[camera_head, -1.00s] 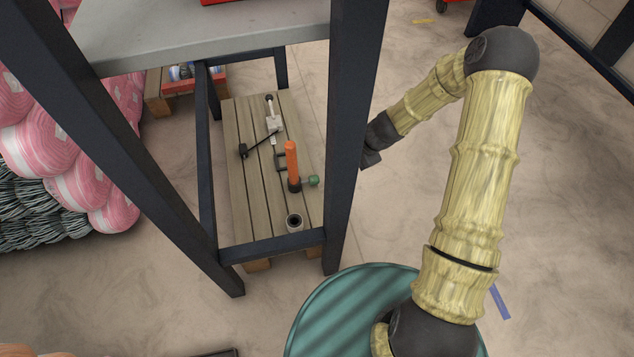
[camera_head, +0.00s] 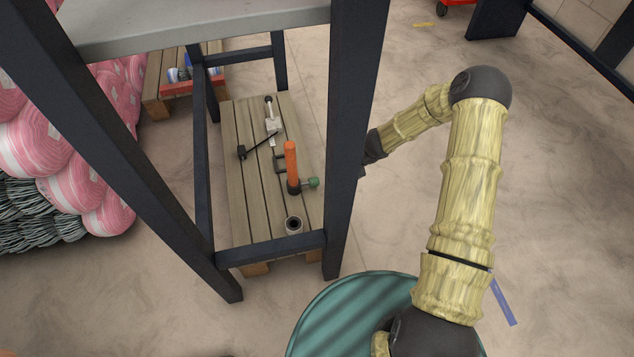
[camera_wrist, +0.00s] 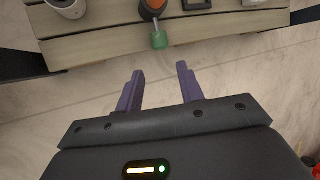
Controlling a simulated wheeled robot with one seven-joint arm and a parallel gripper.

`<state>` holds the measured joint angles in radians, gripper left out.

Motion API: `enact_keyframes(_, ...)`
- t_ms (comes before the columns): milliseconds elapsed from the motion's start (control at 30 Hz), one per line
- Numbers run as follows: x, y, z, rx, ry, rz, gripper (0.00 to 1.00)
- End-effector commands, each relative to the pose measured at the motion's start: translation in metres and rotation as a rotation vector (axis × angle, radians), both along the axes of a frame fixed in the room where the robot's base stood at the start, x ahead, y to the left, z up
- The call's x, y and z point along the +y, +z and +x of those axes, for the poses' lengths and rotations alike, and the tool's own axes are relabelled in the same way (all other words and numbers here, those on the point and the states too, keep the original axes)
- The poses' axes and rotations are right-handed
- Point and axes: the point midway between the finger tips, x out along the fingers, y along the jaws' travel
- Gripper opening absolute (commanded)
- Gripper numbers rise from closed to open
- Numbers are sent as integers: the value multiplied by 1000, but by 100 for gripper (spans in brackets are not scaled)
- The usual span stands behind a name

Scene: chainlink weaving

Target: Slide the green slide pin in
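The green slide pin (camera_head: 313,182) sticks out to the right from the black base of an upright orange post (camera_head: 291,160) on a slatted wooden pallet. In the wrist view the green pin end (camera_wrist: 159,40) lies just beyond my fingertips, near the pallet's edge, with a grey shaft running to the orange post's base (camera_wrist: 152,8). My gripper (camera_wrist: 159,68) is open and empty, its two purple fingers apart. The pin's end lies ahead of the gap between them, not touching. In the head view the gripper is mostly hidden behind the dark frame leg.
The pallet (camera_head: 240,200) lies inside a dark metal frame whose leg (camera_head: 352,140) stands close to my arm. A grey cup (camera_head: 294,226) and a black-handled clamp (camera_head: 272,125) are on the pallet. A green round surface (camera_head: 330,318) lies below my arm.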

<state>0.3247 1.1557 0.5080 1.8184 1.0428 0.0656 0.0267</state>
Motion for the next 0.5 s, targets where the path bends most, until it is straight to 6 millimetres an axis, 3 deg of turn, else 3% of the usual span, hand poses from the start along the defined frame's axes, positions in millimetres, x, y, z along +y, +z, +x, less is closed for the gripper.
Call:
enact_keyframes(33,5,-14,1,2,1,0,38)
enact_keyframes(500,44,-84,21,1,2,0,38)
